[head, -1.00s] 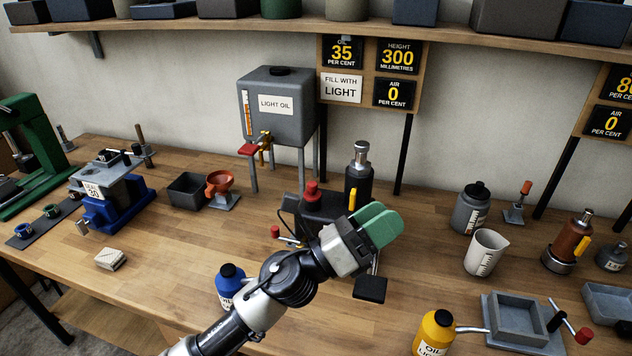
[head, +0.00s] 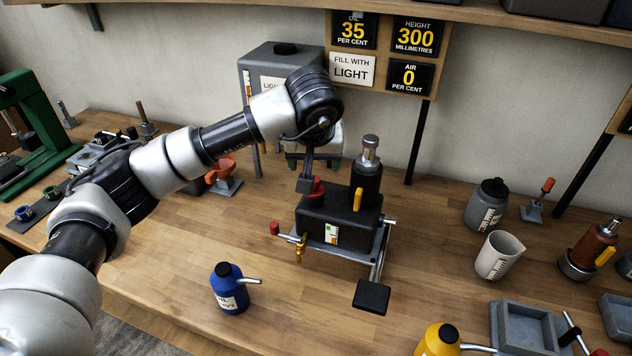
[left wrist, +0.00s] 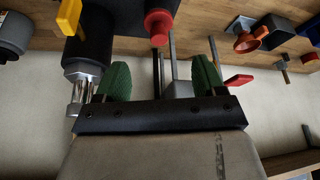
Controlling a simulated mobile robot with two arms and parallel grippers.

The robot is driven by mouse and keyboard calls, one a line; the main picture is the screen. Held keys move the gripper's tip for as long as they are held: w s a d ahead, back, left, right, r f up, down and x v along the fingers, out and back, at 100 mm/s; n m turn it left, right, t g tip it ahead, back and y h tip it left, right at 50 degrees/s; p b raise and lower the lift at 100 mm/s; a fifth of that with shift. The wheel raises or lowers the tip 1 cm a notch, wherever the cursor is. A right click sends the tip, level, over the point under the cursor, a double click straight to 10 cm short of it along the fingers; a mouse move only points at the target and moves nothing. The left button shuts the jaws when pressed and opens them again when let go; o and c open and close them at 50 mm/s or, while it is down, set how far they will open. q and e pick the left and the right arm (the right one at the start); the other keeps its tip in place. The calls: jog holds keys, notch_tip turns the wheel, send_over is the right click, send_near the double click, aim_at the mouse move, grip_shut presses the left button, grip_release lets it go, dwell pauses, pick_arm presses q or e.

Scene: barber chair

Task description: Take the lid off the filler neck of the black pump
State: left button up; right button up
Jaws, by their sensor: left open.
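The black pump (head: 325,222) stands on the bench in the head view, with a tall black cylinder (head: 367,185) and a yellow tag (head: 357,199). Its red filler-neck lid (head: 316,187) sits on top at the left, partly covered by a dark part in front. The red lid (left wrist: 158,25) lies ahead of the gap between the fingertips, apart from both. My right gripper is not in view.
The grey oil tank (head: 280,55) stands close behind my left gripper, and the orange funnel (head: 222,172) is at its left. A blue oil bottle (head: 229,288) stands in front of the pump. A pedal (head: 371,297) sticks out at the front. Bare bench lies right of the pump.

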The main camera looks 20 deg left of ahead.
aim_at(314, 193)
pick_arm(q)
jog(key=x, duration=0.2)
jog(key=shift+w+f+p, duration=0.2)
jog(key=shift+f+p, duration=0.15)
jog(key=shift+a+f+p, duration=0.1)
jog(key=shift+f+p, duration=0.25)
jog(key=p+x, duration=0.2)
jog(key=x, duration=0.1)
jog(key=shift+s+f, duration=0.1)
jog(key=shift+f, duration=0.15)
jog(key=shift+w+f, duration=0.2)
jog(key=shift+f, duration=0.3)
jog(key=c, duration=0.9)
